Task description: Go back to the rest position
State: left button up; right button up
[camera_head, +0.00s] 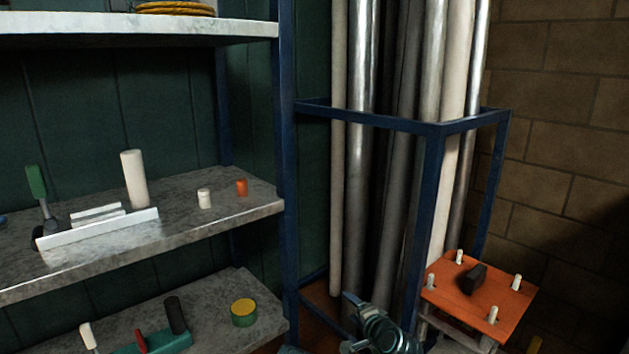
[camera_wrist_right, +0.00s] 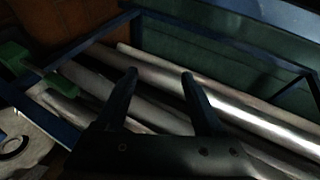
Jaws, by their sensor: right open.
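My right gripper (camera_head: 350,322) is at the bottom middle of the head view, in front of the blue pipe rack (camera_head: 385,121). Its two fingers are apart with nothing between them. In the right wrist view, the same gripper (camera_wrist_right: 158,76) shows two dark, spread fingers, with grey pipes (camera_wrist_right: 165,83) behind them. My left gripper is in neither view.
An orange plate (camera_head: 455,295) with white pegs and a dark block (camera_head: 472,278) is right of my right gripper. Tall pipes (camera_head: 360,150) stand in the rack. Shelves (camera_head: 180,235) at left hold a white cylinder (camera_head: 134,178), small caps and tools. A brick wall (camera_head: 560,120) bounds the right.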

jog(key=s+d+f+n+g+h, duration=0.2)
jog(key=s+d+f+n+g, duration=0.2)
jog(key=s+f+n+g, duration=0.4)
jog(key=s+d+f+n+g+h, duration=0.2)
jog(key=s+d+f+n+g, duration=0.15)
jog(key=s+f, duration=0.4)
jog(key=s+a+r+n+g+h+p, duration=0.1)
jog(key=s+a+r+n+p, duration=0.2)
jog(key=r+p, duration=0.55)
jog(key=s+a+r+p, duration=0.2)
jog(key=a+r+p, duration=0.3)
jog(key=r+p, duration=0.35)
jog(key=s+a+r+n+g+h+p, duration=0.1)
jog(key=s+a+r+n+p, duration=0.2)
jog(key=r+p, duration=0.5)
notch_tip(320, 180, up, 36)
jog(key=m+p, duration=0.1)
jog(key=p, duration=3.3)
jog(key=shift+a+f, duration=0.15)
jog(key=shift+a, duration=0.05)
jog(key=shift+f+m+t, duration=0.15)
jog(key=shift+m+t, duration=0.1)
